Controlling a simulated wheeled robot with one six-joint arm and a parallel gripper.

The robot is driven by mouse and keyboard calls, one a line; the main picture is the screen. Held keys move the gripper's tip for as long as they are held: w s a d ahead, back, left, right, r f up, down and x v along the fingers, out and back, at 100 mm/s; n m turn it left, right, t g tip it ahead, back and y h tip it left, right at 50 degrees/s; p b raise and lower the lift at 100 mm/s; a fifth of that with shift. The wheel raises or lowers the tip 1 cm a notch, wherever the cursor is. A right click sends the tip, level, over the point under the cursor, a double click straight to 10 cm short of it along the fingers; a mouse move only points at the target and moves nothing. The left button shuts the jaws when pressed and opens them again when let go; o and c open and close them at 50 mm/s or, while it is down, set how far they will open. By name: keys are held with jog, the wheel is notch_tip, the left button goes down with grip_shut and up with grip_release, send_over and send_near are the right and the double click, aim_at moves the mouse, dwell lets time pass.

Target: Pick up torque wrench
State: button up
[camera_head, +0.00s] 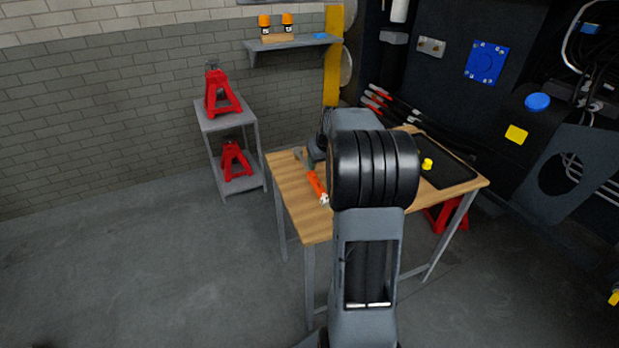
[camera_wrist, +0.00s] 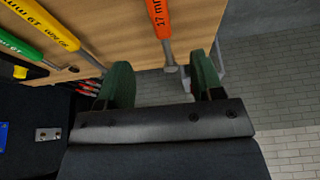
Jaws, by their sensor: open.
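An orange-handled tool marked "17 mm", which I take to be the torque wrench, lies on the wooden table in the head view (camera_head: 316,183), near its left edge. In the wrist view its orange handle (camera_wrist: 160,18) runs down to a metal shaft that ends near the gap between my fingertips. My gripper (camera_wrist: 161,62) is open, with two green fingers apart and nothing held between them. The shaft end is nearer the right finger; I cannot tell the height gap. My arm hides much of the table in the head view.
The wooden table (camera_head: 301,220) also bears a black tray (camera_head: 455,174) with a yellow item (camera_head: 427,164). A yellow-handled tool (camera_wrist: 42,24) and a green-handled tool (camera_wrist: 22,48) lie left in the wrist view. A grey shelf stand (camera_head: 211,122) with red jack stands is left; a dark chassis is right.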

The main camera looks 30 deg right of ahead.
aim_at(316, 180)
jog(key=x, duration=0.8)
jog(key=shift+w+d, duration=0.1)
jog(key=shift+x, duration=2.55)
grip_shut()
